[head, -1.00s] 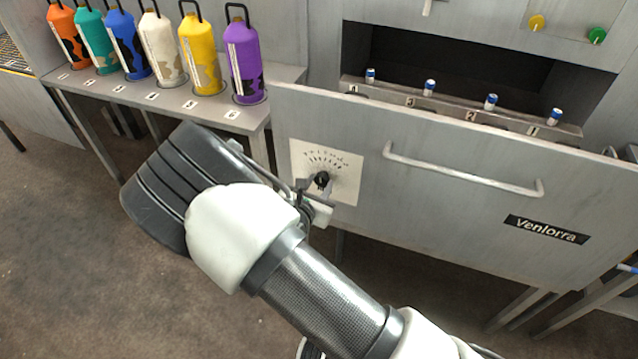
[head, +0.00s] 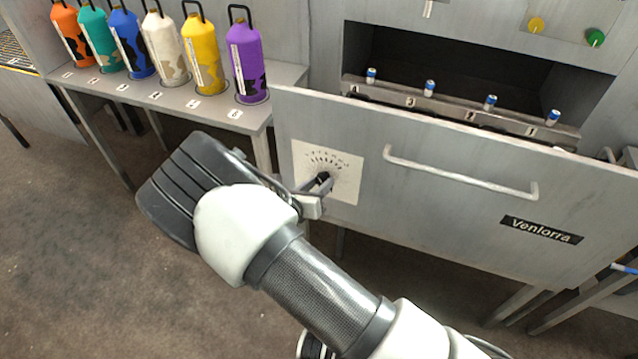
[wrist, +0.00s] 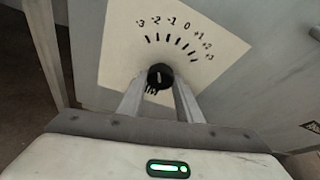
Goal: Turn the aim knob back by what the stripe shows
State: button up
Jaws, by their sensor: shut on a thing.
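The aim knob (wrist: 159,76) is small, round and black, with a short pale mark on its face. In the wrist view this mark stands nearly upright, roughly toward the -2 side of the scale; the exact reading is hard to tell. The knob sits on a pale dial plate (wrist: 115,50) marked -3 to +3, which shows tilted. My gripper (wrist: 159,92) is shut on the knob, one finger on each side. In the head view the dial plate (head: 349,182) is on the grey front panel, and my gripper (head: 316,190) partly hides the knob (head: 323,178).
Several small blue-and-white cylinders (head: 429,88) stand on a numbered rail (head: 450,110) behind the panel (head: 440,200). A bar handle (head: 460,178) sticks out right of the dial. Several coloured bottles (head: 205,60) stand on a shelf at left. Yellow (head: 536,25) and green (head: 596,38) buttons are above.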

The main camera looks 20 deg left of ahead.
jog(key=o, duration=1)
jog(key=shift+o, duration=0.2)
jog(key=shift+s, duration=0.1)
jog(key=p+v, duration=0.1)
jog(key=v, duration=1.6)
jog(key=shift+s+a, duration=0.1)
jog(key=shift+a, duration=0.05)
